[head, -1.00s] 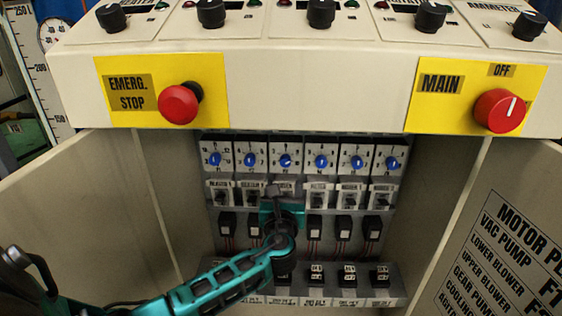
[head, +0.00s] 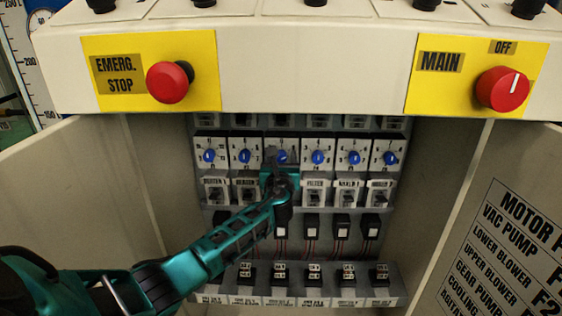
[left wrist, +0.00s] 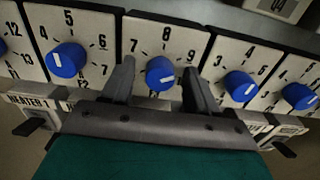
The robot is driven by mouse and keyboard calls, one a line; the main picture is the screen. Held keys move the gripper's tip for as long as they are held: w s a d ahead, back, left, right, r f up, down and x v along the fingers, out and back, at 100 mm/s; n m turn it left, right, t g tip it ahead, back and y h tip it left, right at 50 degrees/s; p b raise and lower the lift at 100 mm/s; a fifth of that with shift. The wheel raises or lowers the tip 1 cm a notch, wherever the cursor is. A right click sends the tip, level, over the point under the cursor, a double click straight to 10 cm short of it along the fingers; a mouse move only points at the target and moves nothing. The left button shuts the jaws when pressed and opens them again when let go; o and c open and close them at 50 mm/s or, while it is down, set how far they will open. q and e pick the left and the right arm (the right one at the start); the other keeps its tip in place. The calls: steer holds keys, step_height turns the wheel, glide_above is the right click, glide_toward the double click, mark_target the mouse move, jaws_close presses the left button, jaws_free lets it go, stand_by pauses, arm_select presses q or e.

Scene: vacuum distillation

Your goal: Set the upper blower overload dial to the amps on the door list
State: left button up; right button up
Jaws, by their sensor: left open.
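A row of blue overload dials (head: 318,157) on white scaled faces runs across the open cabinet. My left gripper (head: 281,162) reaches in from the left at the third dial from the left. In the left wrist view, my left gripper (left wrist: 160,76) is open, with its dark fingers on either side of a blue dial (left wrist: 160,72). Its face shows 7, 8 and 9; its white mark points roughly right. I cannot tell whether the fingers touch it. The door list (head: 510,250) names upper blower, but its amps are cut off. Which dial is the upper blower is unclear.
The red emergency stop (head: 170,82) and red main switch (head: 502,89) stick out from the panel above. Small labelled switches (head: 318,190) and terminal blocks (head: 314,274) sit below the dials. Cabinet doors stand open on both sides. Neighbouring dials (left wrist: 240,86) are close.

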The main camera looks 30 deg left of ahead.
arm_select(q)
steer(key=c, duration=1)
steer(key=shift+c, duration=0.2)
steer(key=shift+n, duration=0.3)
steer(key=n+b, duration=0.1)
steer(key=n, duration=0.3)
steer(key=shift+f, duration=0.1)
steer(key=n+b, duration=0.1)
steer(key=n, duration=0.2)
steer(key=n+b, duration=0.1)
steer(key=n, duration=0.2)
steer(key=shift+n, duration=0.5)
arm_select(e)
steer(key=shift+w+a+f, duration=0.25)
steer(key=shift+a+f, duration=0.2)
steer(key=shift+f, duration=0.25)
steer(key=shift+y, duration=0.3)
arm_select(q)
steer(key=shift+n, duration=0.3)
